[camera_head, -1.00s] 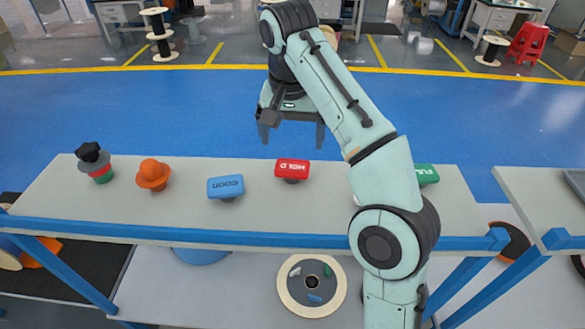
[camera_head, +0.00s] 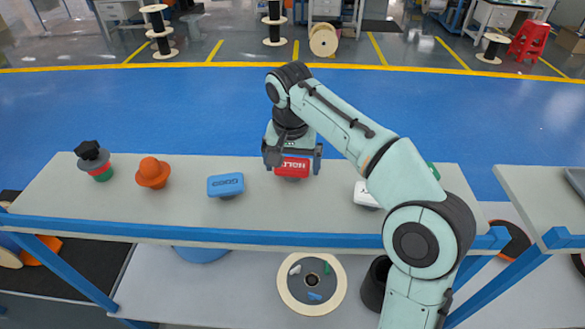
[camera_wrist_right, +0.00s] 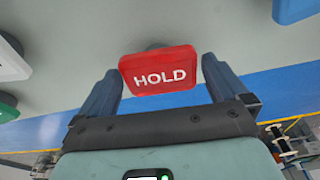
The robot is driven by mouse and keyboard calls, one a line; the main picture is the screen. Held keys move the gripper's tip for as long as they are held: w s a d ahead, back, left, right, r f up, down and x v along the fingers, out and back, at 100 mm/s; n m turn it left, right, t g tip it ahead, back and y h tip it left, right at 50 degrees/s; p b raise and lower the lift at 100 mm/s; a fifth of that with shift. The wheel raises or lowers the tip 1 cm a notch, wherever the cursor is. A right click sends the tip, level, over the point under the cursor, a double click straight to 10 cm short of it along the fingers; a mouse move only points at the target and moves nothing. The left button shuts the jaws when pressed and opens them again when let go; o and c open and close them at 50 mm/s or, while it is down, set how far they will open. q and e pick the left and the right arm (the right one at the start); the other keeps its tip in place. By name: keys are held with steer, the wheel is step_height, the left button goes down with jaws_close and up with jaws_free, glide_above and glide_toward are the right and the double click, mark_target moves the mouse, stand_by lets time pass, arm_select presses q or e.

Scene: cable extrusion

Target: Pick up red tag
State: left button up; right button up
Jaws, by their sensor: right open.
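The red tag (camera_head: 292,168), marked HOLD, stands on the grey table between the blue and white tags. In the right wrist view the red tag (camera_wrist_right: 160,71) sits between the two fingers, with a gap showing beside the right finger. My right gripper (camera_head: 292,161) is open around the red tag, one finger at each side. The right gripper's fingers (camera_wrist_right: 160,88) also show in the wrist view. I cannot tell if either finger touches the tag. My left gripper is not in view.
A blue tag (camera_head: 226,184) stands left of the red one, and a white tag (camera_head: 366,195) stands right. A green tag (camera_head: 433,171) is mostly behind my right arm. An orange knob (camera_head: 153,173) and a dark stacked piece (camera_head: 94,160) stand at the left of the table (camera_head: 120,208).

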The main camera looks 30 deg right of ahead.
steer(key=shift+f, duration=0.6)
steer(key=c, duration=0.8)
steer(key=shift+r, duration=0.15)
